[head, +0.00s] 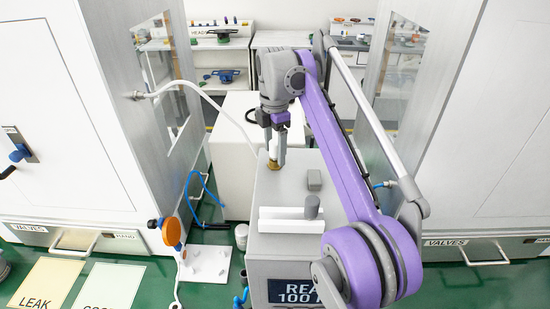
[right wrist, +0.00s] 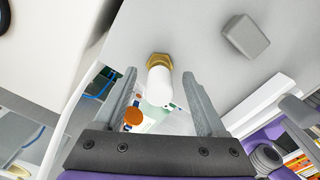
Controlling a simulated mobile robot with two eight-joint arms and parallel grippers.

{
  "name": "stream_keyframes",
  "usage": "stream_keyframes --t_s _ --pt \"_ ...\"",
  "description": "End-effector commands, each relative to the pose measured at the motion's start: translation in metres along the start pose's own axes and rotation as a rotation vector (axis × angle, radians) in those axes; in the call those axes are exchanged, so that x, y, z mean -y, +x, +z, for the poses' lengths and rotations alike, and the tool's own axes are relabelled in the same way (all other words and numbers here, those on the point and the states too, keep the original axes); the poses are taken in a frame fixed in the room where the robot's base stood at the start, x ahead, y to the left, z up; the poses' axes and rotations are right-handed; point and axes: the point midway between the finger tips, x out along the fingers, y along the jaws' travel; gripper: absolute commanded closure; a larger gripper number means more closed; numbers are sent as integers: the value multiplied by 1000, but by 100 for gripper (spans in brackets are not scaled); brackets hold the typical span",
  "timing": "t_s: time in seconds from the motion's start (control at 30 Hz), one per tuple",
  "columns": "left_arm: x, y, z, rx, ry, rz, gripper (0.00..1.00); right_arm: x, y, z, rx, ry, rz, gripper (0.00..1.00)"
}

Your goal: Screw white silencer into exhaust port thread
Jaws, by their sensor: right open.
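The white silencer (right wrist: 159,88) shows in the right wrist view as a short white cylinder. Its far end meets a brass hex fitting (right wrist: 159,61) on the grey machine's top; how deep the thread is engaged cannot be seen. In the head view the brass fitting (head: 273,165) shows at the back left of that top, and the silencer is hidden by the fingers. My right gripper (right wrist: 160,76) is open, with one finger on each side of the silencer and visible gaps to both. It points down over the fitting in the head view (head: 276,157). My left gripper is not in view.
A white hose (head: 190,85) runs from the left cabinet to the fitting area. An orange round part (head: 171,231) stands left of the machine.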

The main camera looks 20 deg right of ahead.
Motion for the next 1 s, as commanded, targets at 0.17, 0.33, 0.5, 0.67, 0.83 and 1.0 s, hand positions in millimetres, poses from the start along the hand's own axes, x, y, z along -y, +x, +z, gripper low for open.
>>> stream_keyframes --t_s 0.17,0.33,0.5,0.67,0.83,1.0 --pt "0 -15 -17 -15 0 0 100 -1 -43 0 1 0 5 27" --pt "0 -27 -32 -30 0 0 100 -1 -76 0 0 0 5 27" --pt "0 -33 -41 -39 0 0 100 0 -92 0 0 2 4 29" --pt "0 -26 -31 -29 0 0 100 5 -88 2 -21 140 35 29" --pt "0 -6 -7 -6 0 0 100 16 -78 3 -108 570 133 29" --pt "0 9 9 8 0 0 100 23 -80 5 -230 1000 216 29"
